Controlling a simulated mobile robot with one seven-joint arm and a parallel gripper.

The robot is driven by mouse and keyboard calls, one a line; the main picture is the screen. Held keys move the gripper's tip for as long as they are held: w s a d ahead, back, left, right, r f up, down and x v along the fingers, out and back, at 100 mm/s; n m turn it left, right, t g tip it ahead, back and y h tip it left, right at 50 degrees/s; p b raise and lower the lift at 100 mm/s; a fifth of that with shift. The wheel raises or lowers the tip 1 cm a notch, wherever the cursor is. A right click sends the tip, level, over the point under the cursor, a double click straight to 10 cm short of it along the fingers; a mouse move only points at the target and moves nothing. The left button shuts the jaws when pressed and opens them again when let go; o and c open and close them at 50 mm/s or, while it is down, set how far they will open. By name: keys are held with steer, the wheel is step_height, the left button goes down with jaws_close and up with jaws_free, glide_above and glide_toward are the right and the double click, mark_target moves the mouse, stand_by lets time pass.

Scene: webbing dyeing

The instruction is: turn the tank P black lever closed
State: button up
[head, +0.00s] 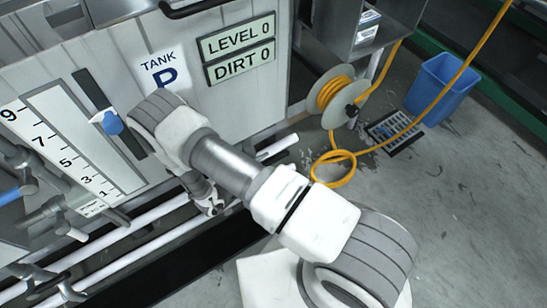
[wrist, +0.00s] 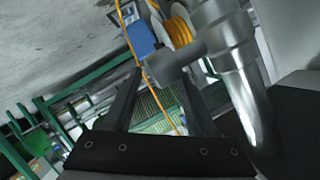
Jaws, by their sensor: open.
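The tank P (head: 225,105) has a grey metal front with a "TANK P" label at the top left of the head view. Grey pipe fittings (head: 205,195) show low on the tank, partly behind my white and grey arm. In the wrist view, a grey metal pipe with a side stub (wrist: 178,66) stands close to my gripper (wrist: 160,80). The stub's end lies near the fingertips; I cannot tell whether they touch. The dark fingers are spread apart, with nothing clearly held. I cannot make out the black lever with certainty. My gripper is hidden or unclear in the head view.
A level scale (head: 85,140) and several dark-handled valves (head: 20,160) are at the left. White pipes (head: 125,235) run low along the tank. An orange hose reel (head: 340,95), loose hose and a blue bin (head: 440,85) are at the right. Grey floor there is mostly clear.

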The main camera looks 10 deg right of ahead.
steer(key=p+v, duration=0.2)
steer(key=v, duration=1.1)
steer(key=shift+w+d, duration=0.1)
